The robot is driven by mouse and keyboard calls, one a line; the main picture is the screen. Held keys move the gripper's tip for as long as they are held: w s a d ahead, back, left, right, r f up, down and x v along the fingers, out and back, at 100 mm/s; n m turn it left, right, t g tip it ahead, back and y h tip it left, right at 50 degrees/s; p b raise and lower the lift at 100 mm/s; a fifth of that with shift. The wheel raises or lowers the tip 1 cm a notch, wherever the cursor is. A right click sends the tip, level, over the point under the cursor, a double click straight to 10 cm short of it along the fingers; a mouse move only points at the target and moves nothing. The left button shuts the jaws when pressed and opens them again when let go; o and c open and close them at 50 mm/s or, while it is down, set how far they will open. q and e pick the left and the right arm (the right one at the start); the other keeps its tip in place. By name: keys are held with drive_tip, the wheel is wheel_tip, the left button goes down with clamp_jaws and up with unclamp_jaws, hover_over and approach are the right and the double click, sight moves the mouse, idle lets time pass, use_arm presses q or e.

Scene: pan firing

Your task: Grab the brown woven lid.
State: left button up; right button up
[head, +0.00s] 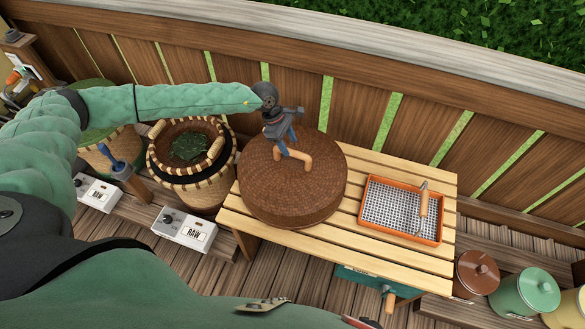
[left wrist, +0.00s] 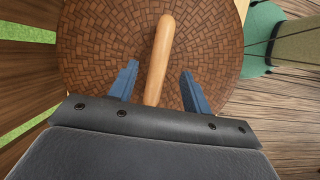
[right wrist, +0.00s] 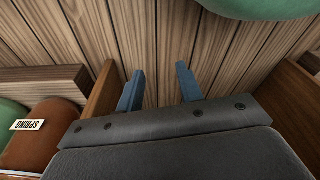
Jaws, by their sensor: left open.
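The brown woven lid (head: 270,195) is round and lies on the slatted wooden table (head: 350,245), with a light wooden handle (head: 293,155) on top. It also fills much of the left wrist view (left wrist: 215,45). My left gripper (head: 284,143) is above the lid at its handle. In the left wrist view, its two blue fingers (left wrist: 157,85) are open, one on each side of the wooden handle (left wrist: 160,55), with gaps visible. My right gripper (right wrist: 160,88) is open and empty over wooden planks in the right wrist view. It is not clearly seen in the head view.
An orange tray with a mesh (head: 372,213) and a handled tool sits on the table's right side. A woven basket (head: 190,185) with dark green contents stands left. White RAW boxes (head: 184,230) and lidded pots (head: 476,272) stand lower. A wooden fence (head: 350,110) runs behind.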

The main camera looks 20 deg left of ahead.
sight(291, 151)
use_arm(q)
drive_tip(key=p+x, duration=0.3)
drive_tip(key=x, duration=0.1)
drive_tip(key=shift+a+f, duration=0.1)
drive_tip(key=shift+f, duration=0.2)
drive_tip(key=shift+f+p, duration=0.3)
drive_tip(key=shift+f, duration=0.2)
drive_tip(key=shift+w, duration=0.1)
clamp_jaws()
use_arm(e)
drive_tip(key=s+d+f, duration=0.3)
drive_tip(key=s+f, duration=0.2)
